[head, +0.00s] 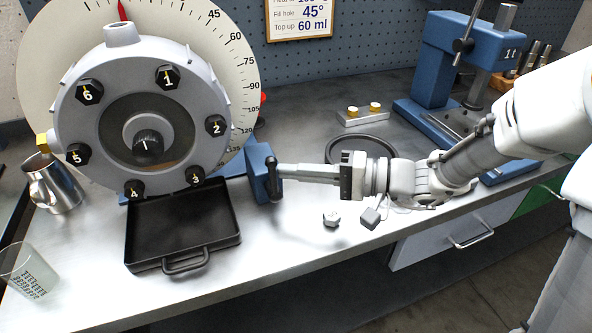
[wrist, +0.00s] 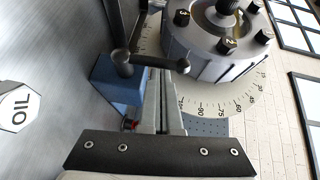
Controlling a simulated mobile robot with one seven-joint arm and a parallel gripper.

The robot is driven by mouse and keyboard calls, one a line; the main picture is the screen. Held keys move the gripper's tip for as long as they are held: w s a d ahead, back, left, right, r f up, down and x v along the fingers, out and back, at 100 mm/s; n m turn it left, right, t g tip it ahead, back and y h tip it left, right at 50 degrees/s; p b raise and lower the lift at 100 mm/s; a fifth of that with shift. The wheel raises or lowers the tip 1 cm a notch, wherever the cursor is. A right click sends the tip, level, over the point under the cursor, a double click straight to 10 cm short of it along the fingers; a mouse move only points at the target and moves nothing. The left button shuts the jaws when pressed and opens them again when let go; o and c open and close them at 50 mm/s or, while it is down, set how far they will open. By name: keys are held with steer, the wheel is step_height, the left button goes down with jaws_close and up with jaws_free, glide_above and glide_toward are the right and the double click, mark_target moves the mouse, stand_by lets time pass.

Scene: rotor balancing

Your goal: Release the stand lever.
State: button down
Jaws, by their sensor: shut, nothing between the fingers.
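The stand lever is a black handle (head: 272,178) on the blue block (head: 258,165) at the right of the rotor stand. In the wrist view the lever (wrist: 152,62) runs from its pivot at the blue block (wrist: 118,88) to a round knob on the right. My gripper (head: 283,172) reaches in from the right with its slim fingers together and empty, tips close beside the lever. In the wrist view my fingers (wrist: 160,85) run up to the lever, which hides their tips; I cannot tell whether they touch. The grey rotor (head: 150,105) with numbered dark plugs stands before a degree dial (head: 237,60).
A black drip tray (head: 185,228) lies below the rotor. A metal jug (head: 55,185) and a clear beaker (head: 22,272) stand left. A white hexagonal piece (head: 331,218) and a grey cube (head: 370,217) lie below my gripper. A black round dish (head: 362,150) and blue press (head: 450,70) are behind.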

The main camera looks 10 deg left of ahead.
steer(key=s+a+n+t+h+b, duration=0.2)
steer(key=a+h, duration=0.4)
steer(key=h, duration=0.3)
steer(key=shift+s+a+f+n+t+b, duration=0.25)
steer(key=shift+s+n+t+b, duration=0.2)
steer(key=shift+s+n, duration=0.6)
stand_by(0.4)
steer(key=s+d+r+p, duration=0.2)
steer(key=d+r+p, duration=0.3)
steer(key=r, duration=0.6)
steer(key=shift+s+r, duration=0.15)
steer(key=shift+r, duration=0.25)
